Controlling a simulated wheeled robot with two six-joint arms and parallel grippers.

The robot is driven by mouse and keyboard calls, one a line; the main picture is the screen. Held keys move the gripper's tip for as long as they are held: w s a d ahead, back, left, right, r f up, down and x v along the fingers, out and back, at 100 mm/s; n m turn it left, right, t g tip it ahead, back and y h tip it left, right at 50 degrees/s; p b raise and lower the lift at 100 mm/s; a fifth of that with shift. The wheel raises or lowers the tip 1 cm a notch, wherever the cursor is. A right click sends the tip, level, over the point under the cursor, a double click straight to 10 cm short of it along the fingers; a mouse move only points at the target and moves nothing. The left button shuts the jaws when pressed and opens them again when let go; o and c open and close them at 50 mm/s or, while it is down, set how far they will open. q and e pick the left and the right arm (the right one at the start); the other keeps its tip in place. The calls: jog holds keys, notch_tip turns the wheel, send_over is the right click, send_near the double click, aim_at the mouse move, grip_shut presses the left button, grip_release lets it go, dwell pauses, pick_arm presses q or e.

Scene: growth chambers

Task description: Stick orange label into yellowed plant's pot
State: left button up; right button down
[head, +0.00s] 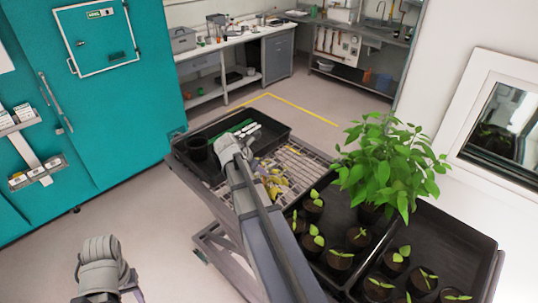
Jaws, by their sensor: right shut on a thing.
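The yellowed plant (274,182) shows yellow drooping leaves on the wire-mesh cart shelf, partly behind my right arm. Its pot is mostly hidden. My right gripper (246,160) is beside the plant, at the left, near the front edge of the black tray. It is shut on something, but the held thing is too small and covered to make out. I cannot pick out an orange label anywhere. My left gripper (128,289) is low at the bottom left, away from the cart, and its jaws are not clear.
The black tray (183,158) at the cart's far end holds a dark pot (196,150) and green and white strips (246,130). Black trays at right hold several seedling pots and a bushy green plant (385,165). A teal chamber (120,110) stands left. Floor is clear behind the cart.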

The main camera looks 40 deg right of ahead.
aim_at(263, 178)
pick_arm(q)
jog(key=shift+d+r, duration=0.4)
jog(key=shift+d, duration=0.05)
pick_arm(e)
jog(key=shift+w+d+r, duration=0.2)
jog(key=shift+d+r, duration=0.2)
jog(key=shift+d, duration=0.1)
pick_arm(q)
jog(key=shift+f, duration=0.15)
pick_arm(e)
jog(key=shift+a+f, duration=0.1)
notch_tip(263, 178, down, 6)
jog(key=b, duration=0.5)
jog(key=shift+r, duration=0.2)
pick_arm(q)
notch_tip(263, 178, down, 6)
jog(key=shift+w+r+b, duration=0.1)
jog(key=shift+b, duration=0.25)
pick_arm(e)
jog(key=shift+f, duration=0.1)
pick_arm(q)
jog(key=shift+f+b, duration=0.55)
pick_arm(e)
jog(key=shift+f, duration=0.55)
pick_arm(q)
jog(key=shift+f+b, duration=0.35)
pick_arm(e)
jog(key=shift+f, duration=0.35)
jog(key=shift+f, duration=0.1)
jog(key=shift+d, duration=0.2)
